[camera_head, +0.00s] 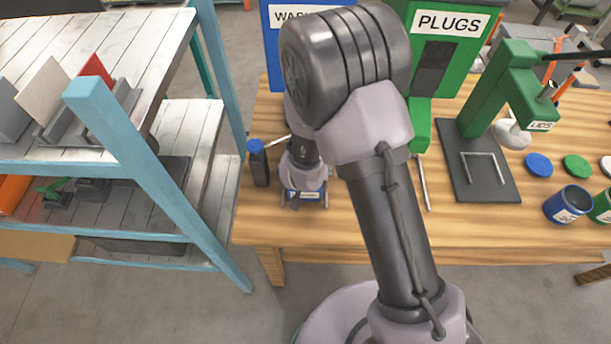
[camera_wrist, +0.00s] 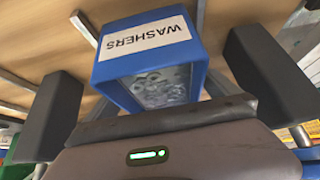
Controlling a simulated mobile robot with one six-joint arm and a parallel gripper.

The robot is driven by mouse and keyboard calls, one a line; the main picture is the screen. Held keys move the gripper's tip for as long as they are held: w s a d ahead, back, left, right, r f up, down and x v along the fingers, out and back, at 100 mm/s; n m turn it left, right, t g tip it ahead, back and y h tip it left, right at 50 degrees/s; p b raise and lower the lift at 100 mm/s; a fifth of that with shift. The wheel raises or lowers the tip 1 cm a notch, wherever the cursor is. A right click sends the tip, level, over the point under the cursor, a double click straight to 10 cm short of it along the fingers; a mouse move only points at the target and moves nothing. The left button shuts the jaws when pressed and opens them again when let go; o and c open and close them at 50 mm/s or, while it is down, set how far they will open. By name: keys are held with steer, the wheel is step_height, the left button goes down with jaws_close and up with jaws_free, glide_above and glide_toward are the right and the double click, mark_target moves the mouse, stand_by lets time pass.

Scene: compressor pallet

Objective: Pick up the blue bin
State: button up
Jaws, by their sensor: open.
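The blue bin (camera_wrist: 150,62) fills the middle of the wrist view. It is an open box with a white WASHERS label and small metallic parts inside. In the head view a small part of the blue bin (camera_head: 303,194) shows on the wooden table, below my gripper (camera_head: 304,201). My gripper is open, and in the wrist view its two black fingers (camera_wrist: 158,75) stand on either side of the bin. Gaps show between the bin and each finger. My arm hides much of the area around the bin in the head view.
A dark bottle with a blue cap (camera_head: 258,163) stands close left of the bin. Behind are a blue dispenser (camera_head: 275,45) and a green PLUGS dispenser (camera_head: 438,60). A green press (camera_head: 490,95) stands to the right. A blue-framed shelf (camera_head: 165,185) is at left.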

steer(key=shift+w+f, duration=0.15)
steer(key=shift+f, duration=0.05)
steer(key=shift+r, duration=0.1)
steer(key=shift+c, duration=0.2)
steer(key=c, duration=1.9)
